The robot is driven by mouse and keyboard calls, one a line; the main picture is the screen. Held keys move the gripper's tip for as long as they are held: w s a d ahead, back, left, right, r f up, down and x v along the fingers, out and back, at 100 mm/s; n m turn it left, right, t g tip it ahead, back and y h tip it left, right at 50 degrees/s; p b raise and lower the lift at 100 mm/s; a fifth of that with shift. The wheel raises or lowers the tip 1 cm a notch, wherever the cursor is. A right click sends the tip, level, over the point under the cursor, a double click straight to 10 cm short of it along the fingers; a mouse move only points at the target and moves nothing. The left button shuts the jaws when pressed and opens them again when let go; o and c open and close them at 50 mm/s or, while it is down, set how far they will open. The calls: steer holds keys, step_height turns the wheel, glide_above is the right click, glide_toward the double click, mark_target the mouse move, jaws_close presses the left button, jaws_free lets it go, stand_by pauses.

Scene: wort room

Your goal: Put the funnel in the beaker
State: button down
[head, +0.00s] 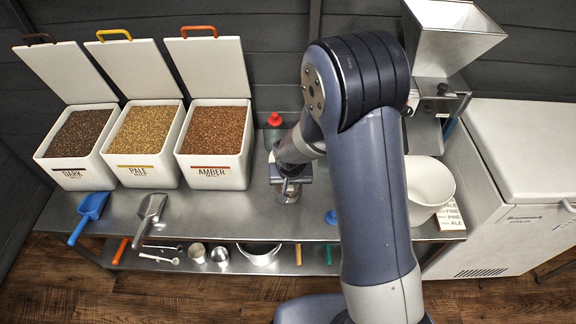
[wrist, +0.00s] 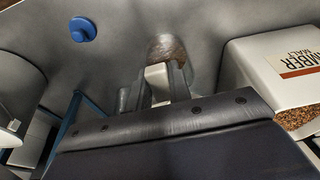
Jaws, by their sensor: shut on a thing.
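In the wrist view a rounded, brown-tinted part of the beaker (wrist: 166,47) shows just beyond the fingers (wrist: 156,82); the rest is hidden. A small blue round piece that looks like the funnel (head: 331,217) is on the bench to the right of my gripper. In the wrist view the funnel (wrist: 82,29) shows as a blue disc with a raised middle, apart from the fingers.
White malt bins (head: 216,145) stand along the back left. A blue scoop (head: 90,213) and a metal scoop (head: 150,217) lie at the front left. A red-topped bottle (head: 273,127) stands behind my gripper. A white bucket (head: 428,185) is at right, below a mill hopper (head: 446,38).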

steer(key=shift+w+p+v, duration=0.2)
steer(key=shift+p+v, duration=0.25)
steer(key=shift+v, duration=0.4)
steer(key=shift+w+p+v, duration=0.2)
steer(key=shift+p+v, duration=0.25)
steer(key=shift+v, duration=0.4)
steer(key=shift+w+p+v, duration=0.2)
steer(key=shift+p+v, duration=0.25)
steer(key=shift+v, duration=0.4)
steer(key=shift+r, duration=0.15)
steer(key=c, duration=1.8)
jaws_free()
steer(key=shift+c, duration=0.2)
jaws_close()
